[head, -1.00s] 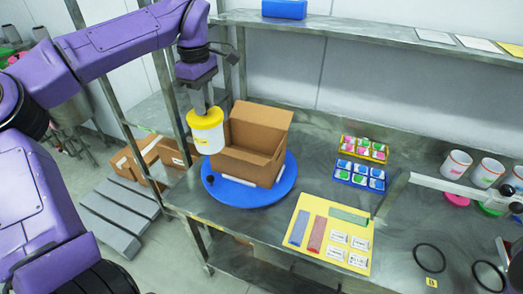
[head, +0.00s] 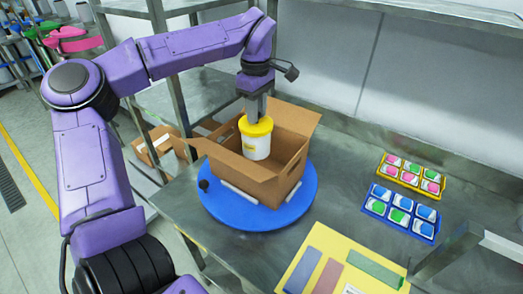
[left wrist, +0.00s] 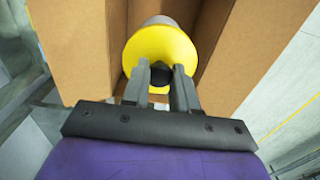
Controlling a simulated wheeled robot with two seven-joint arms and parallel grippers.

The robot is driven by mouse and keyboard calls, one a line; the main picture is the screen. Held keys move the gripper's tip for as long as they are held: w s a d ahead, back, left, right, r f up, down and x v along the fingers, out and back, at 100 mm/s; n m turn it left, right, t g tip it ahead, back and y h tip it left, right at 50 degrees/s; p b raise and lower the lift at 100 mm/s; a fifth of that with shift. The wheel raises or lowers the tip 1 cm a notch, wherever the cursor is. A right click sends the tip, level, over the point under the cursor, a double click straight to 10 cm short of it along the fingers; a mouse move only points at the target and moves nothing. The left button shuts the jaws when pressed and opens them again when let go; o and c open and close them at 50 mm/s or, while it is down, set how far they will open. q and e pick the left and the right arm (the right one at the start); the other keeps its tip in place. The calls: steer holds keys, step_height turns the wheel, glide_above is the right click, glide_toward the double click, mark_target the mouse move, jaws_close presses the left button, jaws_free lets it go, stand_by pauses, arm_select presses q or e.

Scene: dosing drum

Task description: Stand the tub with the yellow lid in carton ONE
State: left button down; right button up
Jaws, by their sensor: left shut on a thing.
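The white tub (head: 256,147) with the yellow lid (head: 256,126) is upright inside the opening of the open brown carton (head: 246,180). My left gripper (head: 255,112) is above it, shut on the lid. In the left wrist view the yellow lid (left wrist: 162,50) sits between the fingers (left wrist: 160,85), with carton walls (left wrist: 75,45) on both sides. The tub's base is hidden, so I cannot tell whether it touches the carton floor. No carton number is readable. My right gripper is not in view.
The carton stands on a blue round turntable (head: 292,207) on the metal bench. Yellow (head: 410,177) and blue (head: 400,211) trays of small packs and a yellow mat (head: 325,248) lie to the right. A shelf runs above the back.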

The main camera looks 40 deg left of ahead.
mark_target(257, 139)
arm_select(q)
step_height(257, 139, down, 9)
steer(key=shift+f+p, duration=0.15)
steer(key=shift+p, duration=0.3)
steer(key=shift+s+f, duration=0.1)
steer(key=c, duration=0.9)
jaws_free()
step_height(257, 139, up, 12)
steer(key=shift+r, duration=0.15)
